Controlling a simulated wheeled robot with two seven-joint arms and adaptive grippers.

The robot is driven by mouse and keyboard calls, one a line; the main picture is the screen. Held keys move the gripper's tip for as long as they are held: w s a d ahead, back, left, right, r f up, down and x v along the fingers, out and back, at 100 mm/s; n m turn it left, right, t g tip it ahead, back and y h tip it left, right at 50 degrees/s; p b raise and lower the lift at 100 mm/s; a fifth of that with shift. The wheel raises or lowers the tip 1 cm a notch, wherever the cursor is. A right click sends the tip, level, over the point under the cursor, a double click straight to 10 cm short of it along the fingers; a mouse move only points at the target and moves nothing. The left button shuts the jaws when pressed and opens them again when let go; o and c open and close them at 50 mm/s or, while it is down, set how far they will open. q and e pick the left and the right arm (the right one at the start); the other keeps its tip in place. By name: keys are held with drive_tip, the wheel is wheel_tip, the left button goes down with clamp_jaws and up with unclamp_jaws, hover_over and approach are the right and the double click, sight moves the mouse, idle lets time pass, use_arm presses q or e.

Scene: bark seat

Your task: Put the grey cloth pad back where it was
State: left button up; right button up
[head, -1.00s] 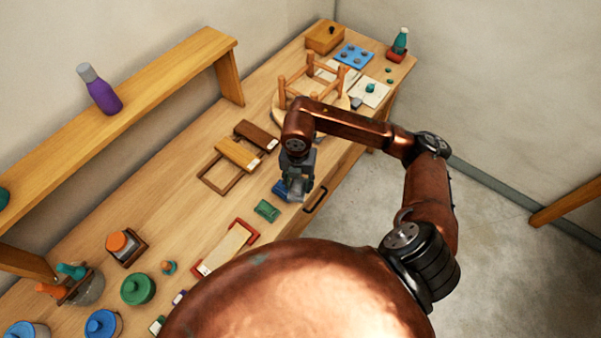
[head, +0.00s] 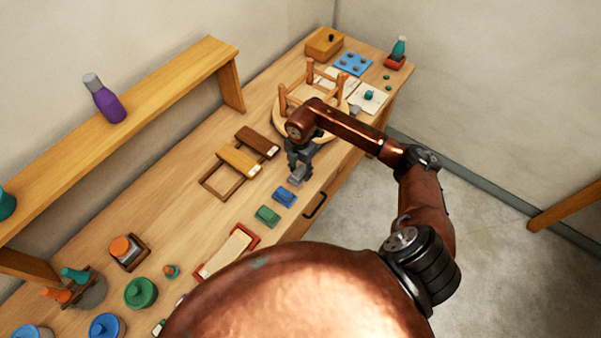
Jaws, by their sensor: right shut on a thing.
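My right gripper (head: 299,172) is shut on the grey cloth pad (head: 296,181), which shows as a small grey piece at the fingertips. The gripper points down over the bench near its front edge, just beyond the blue pad (head: 285,196). The green pad (head: 267,216) lies beside the blue one, nearer to me. The fingers hide part of the grey pad, and I cannot tell whether it touches the bench. My left gripper is not in view.
A wooden frame (head: 222,183) with yellow and brown blocks lies left of the gripper. An upturned stool (head: 283,127) stands behind it, close to my arm. A red-ended tray (head: 229,251) lies nearer. Jars stand at front left. A drawer handle (head: 315,206) is on the bench front.

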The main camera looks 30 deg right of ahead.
sight(300, 166)
drive_tip(key=shift+w+d+f, duration=0.25)
drive_tip(key=shift+w+f, duration=0.15)
drive_tip(key=shift+f, duration=0.2)
drive_tip(key=shift+w+d+f, duration=0.25)
drive_tip(key=shift+w+f, duration=0.15)
drive_tip(key=shift+f, duration=0.2)
wheel_tip(300, 166, down, 2)
drive_tip(key=shift+f+p, duration=0.15)
drive_tip(key=shift+p, duration=0.4)
drive_tip(key=shift+f, duration=0.3)
drive_tip(key=shift+f, duration=0.1)
drive_tip(key=shift+f, duration=0.1)
drive_tip(key=o, duration=1.2)
